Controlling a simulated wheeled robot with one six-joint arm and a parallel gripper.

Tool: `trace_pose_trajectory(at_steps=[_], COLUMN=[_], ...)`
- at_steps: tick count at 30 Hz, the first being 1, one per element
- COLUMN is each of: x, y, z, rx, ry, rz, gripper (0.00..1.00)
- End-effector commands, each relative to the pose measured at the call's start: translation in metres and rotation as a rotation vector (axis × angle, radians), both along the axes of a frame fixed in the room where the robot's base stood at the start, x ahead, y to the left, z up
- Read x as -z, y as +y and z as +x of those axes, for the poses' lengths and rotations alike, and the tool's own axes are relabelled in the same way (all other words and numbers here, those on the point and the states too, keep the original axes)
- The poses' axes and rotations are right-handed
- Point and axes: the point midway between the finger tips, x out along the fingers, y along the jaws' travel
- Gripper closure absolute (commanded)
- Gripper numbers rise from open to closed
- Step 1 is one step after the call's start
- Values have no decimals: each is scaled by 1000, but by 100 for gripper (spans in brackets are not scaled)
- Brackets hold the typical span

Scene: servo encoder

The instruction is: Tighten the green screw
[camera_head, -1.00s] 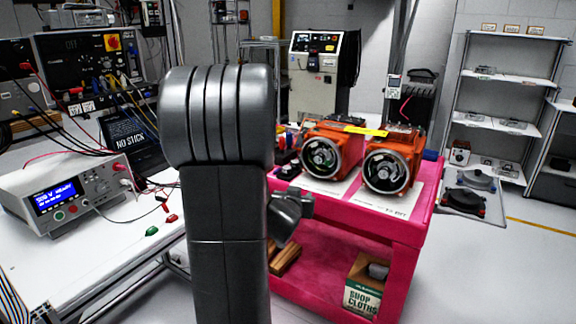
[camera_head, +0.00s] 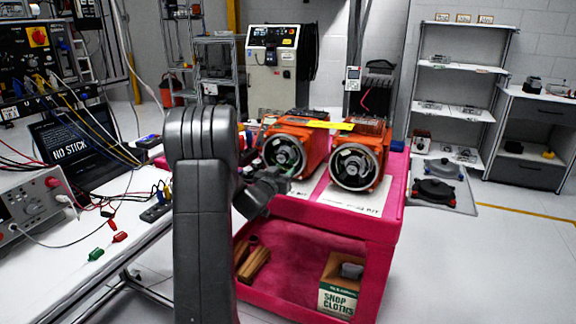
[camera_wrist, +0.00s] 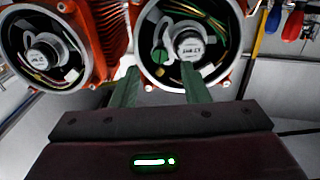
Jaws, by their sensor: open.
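Two orange servo motors with open round ends stand side by side on the pink cart, the left one (camera_head: 285,155) and the right one (camera_head: 358,165) in the head view. The wrist view looks upside down, so the motor on its right (camera_wrist: 140,40) appears to be the head view's left one. Inside it, left of the white-labelled encoder hub (camera_wrist: 190,46), is a small green round part (camera_wrist: 159,57), which looks like the green screw. My gripper (camera_wrist: 159,86) is open and empty, its two green fingers at this motor's rim. I cannot tell whether they touch it.
The pink cart (camera_head: 388,228) has a shop cloths box (camera_head: 340,288) on its lower shelf. A white bench (camera_head: 70,262) with a meter and loose leads stands at left. Tools with blue and red handles (camera_wrist: 293,25) lie beside the motor.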

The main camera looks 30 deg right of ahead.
Motion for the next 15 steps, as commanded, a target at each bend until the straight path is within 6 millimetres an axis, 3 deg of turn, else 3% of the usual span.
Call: trace_pose_trajectory(at_steps=[6, 15], x=[0, 0], y=[-24, -32], z=[20, 28], rx=[1, 0], ry=[0, 0], rz=[0, 0], gripper=[59, 59])
